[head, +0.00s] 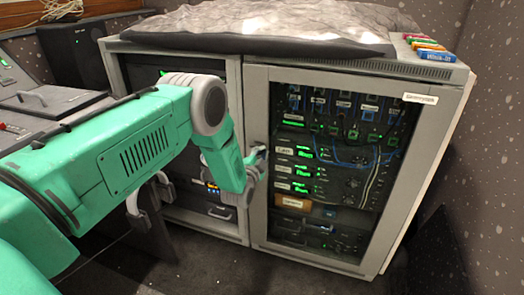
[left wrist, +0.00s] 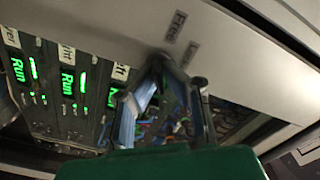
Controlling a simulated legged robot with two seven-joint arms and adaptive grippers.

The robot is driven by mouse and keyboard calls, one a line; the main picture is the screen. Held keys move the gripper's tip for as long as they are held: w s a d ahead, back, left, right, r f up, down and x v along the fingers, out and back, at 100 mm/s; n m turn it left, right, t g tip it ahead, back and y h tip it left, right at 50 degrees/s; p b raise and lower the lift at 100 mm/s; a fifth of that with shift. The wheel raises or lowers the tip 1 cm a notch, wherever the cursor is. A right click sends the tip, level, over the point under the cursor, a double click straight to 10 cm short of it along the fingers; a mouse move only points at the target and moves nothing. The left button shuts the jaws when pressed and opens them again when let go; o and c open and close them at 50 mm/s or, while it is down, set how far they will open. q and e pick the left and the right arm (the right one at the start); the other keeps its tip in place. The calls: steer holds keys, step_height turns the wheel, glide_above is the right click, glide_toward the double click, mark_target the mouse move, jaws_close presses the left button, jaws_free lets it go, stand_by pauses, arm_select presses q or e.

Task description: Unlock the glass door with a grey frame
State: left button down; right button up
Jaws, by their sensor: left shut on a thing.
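The glass door (head: 258,110) with a grey frame is closed on the right-hand rack cabinet. Lit equipment shows through its glass. My left gripper (head: 256,160) is at the left upright of this frame. In the left wrist view its fingers (left wrist: 160,78) come together on a small dark lock knob (left wrist: 158,54) on the frame. The fingers hide most of the knob, so I cannot tell its turn. Two labels sit beside it on the frame; one reads "Free" (left wrist: 177,26), and the other (left wrist: 191,54) is too blurred to read fully. My right gripper is not in view.
A second grey cabinet (head: 112,75) stands to the left. A crumpled cover (head: 265,25) and several coloured labelled blocks (head: 430,48) lie on top. A console (head: 45,100) is at the far left. Dark floor (head: 215,262) is clear in front.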

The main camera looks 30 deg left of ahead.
arm_select(q)
steer(key=m, duration=0.2)
steer(key=shift+d+f+m, duration=0.15)
steer(key=shift+f+m, duration=0.05)
steer(key=shift+m, duration=0.2)
steer(key=shift+f+m+b, duration=0.2)
steer(key=shift+m+b, duration=0.1)
steer(key=shift+m, duration=1.7)
steer(key=shift+s, duration=0.1)
steer(key=c, duration=1.7)
jaws_free()
steer(key=shift+d, duration=0.1)
steer(key=shift+r, duration=0.1)
steer(key=v, duration=1.1)
steer(key=shift+s, duration=0.35)
